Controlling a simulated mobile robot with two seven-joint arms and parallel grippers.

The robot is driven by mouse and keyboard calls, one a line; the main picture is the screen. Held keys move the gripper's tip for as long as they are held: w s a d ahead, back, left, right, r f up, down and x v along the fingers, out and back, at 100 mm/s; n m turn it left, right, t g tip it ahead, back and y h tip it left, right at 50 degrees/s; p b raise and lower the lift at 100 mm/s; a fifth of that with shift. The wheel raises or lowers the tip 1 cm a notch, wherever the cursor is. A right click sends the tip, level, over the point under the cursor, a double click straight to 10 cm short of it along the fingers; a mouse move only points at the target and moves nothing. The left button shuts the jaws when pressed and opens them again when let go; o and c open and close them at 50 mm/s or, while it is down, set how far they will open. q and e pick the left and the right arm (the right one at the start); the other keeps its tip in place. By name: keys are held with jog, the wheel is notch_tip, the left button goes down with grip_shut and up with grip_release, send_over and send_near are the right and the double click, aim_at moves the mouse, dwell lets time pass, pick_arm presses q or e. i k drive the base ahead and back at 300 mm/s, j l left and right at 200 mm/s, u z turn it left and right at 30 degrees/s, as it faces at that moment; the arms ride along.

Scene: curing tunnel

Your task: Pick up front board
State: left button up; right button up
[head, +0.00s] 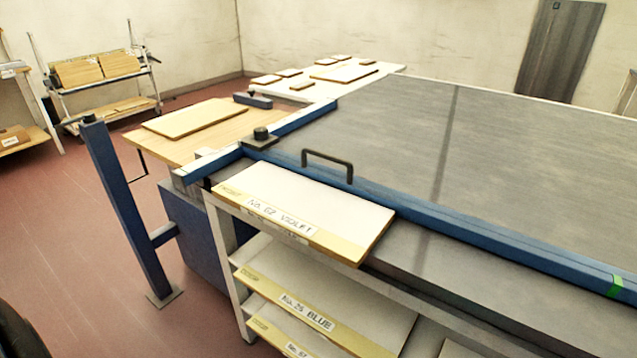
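A white board with a yellowish front edge (310,205) lies at the front left corner of the large grey table, its label reading "No. 62 VIOLET". It looks flat, and its front edge faces me. Below it, a similar board labelled "No. 25 BLUE" (345,290) lies on a shelf. Another labelled board (275,330) is lower still and partly cut off by the bottom of the view. I cannot tell for sure which one is called the front board. Neither of my grippers is in view.
A blue rail with a black handle (328,158) runs behind the top board along the grey table (520,150). A blue post (125,210) stands at the left. A wooden table (165,150) and a white table (370,85) hold more boards. Red floor at left is clear.

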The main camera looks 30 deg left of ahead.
aim_at(344, 227)
jog(key=u, duration=1.2)
